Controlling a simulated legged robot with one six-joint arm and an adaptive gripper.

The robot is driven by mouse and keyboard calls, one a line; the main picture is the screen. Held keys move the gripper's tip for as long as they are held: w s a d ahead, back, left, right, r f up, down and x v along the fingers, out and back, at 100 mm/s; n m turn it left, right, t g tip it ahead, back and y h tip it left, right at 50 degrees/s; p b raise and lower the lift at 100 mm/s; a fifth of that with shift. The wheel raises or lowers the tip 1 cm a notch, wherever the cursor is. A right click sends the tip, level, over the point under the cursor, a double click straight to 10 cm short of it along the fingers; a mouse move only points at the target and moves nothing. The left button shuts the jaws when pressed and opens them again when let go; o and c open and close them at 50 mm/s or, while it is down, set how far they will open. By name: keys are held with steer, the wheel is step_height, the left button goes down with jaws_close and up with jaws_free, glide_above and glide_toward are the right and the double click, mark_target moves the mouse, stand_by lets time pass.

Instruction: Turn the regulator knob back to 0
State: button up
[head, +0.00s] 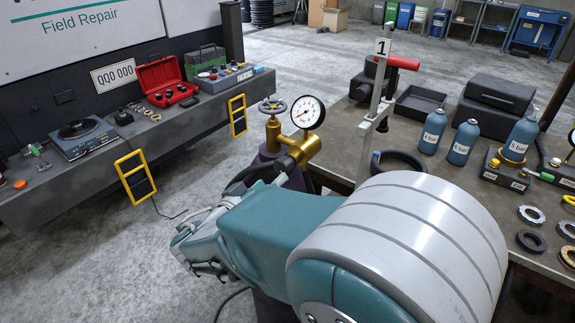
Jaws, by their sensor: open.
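A brass regulator (304,150) stands left of the workbench, on top of a dark upright cylinder. It carries a grey spoked handwheel (272,106) and a round white pressure gauge (308,112) with a red needle; its reading is too small to tell. I cannot tell whether this handwheel is the regulator knob, and no 0 mark is legible. My gripper (194,262) is at the left end of my arm, below and left of the regulator and apart from the handwheel. It is open, seen from behind; its fingertips are largely hidden. My arm hides the lower part of the cylinder.
The workbench (340,160) at the right holds blue bottles (461,142), a post marked 1 (382,80), ring parts and another brass fitting (515,150). At the left, a truck-side shelf (110,150) holds a red toolbox (165,82). Open floor lies between them.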

mark_target(278, 169)
steer(key=x, duration=0.4)
steer(key=shift+w+a+f, duration=0.1)
steer(key=shift+w+a, duration=0.05)
steer(key=shift+w, duration=0.25)
steer(key=shift+w+a, duration=0.15)
steer(key=shift+w, duration=0.6)
steer(key=shift+d, duration=0.75)
steer(key=shift+c, duration=0.3)
steer(key=c, duration=1)
steer(key=shift+a, duration=0.25)
steer(key=shift+c, duration=0.4)
